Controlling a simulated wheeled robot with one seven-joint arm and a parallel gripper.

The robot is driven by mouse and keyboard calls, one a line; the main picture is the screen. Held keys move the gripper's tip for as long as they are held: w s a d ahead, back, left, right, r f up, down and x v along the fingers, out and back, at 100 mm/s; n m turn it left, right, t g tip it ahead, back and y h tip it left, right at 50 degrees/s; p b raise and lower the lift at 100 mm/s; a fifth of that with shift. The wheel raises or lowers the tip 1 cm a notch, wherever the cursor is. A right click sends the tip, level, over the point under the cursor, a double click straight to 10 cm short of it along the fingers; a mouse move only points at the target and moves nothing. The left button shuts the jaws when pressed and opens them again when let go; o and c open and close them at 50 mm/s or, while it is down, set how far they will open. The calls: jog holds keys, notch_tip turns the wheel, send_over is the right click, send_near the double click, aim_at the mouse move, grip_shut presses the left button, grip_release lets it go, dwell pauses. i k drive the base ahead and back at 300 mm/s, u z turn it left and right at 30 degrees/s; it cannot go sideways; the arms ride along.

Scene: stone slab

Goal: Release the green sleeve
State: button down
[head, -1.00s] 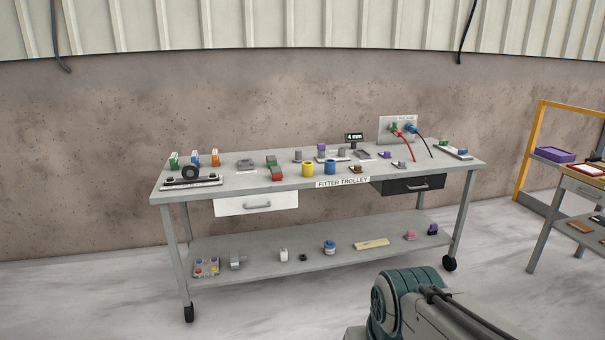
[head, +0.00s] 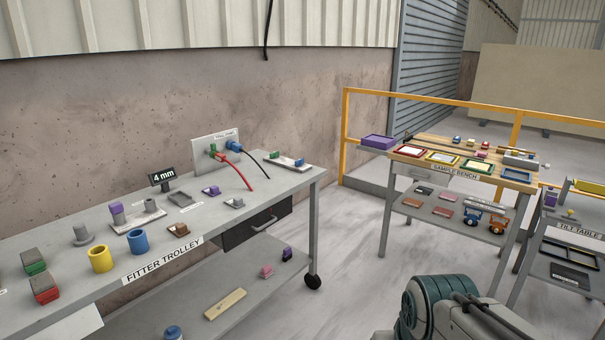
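A pale panel (head: 222,141) stands upright at the back of the fitter trolley. A small green piece (head: 212,149) sits on its face, where a red cable or hose (head: 240,172) comes out. It may be the green sleeve, but it is too small to tell. A blue connector (head: 234,146) with a black line sits to its right on the same panel. Other green parts show on a grey and green block (head: 35,262) at the left. My gripper is not in view; only part of my arm shows at the bottom.
The fitter trolley (head: 70,239) carries a yellow ring (head: 101,259), a blue ring (head: 138,242) and a 4 mm display (head: 162,178). A black drawer (head: 255,229) is under its top. A sample bench (head: 399,167) stands right, beyond open floor (head: 345,270).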

aim_at(213, 146)
jog(key=z, duration=0.4)
jog(key=i, duration=0.9)
jog(key=u, duration=0.7)
jog(key=i, duration=1.5)
jog(key=u, duration=0.9)
jog(key=i, duration=0.9)
jog(key=u, duration=0.1)
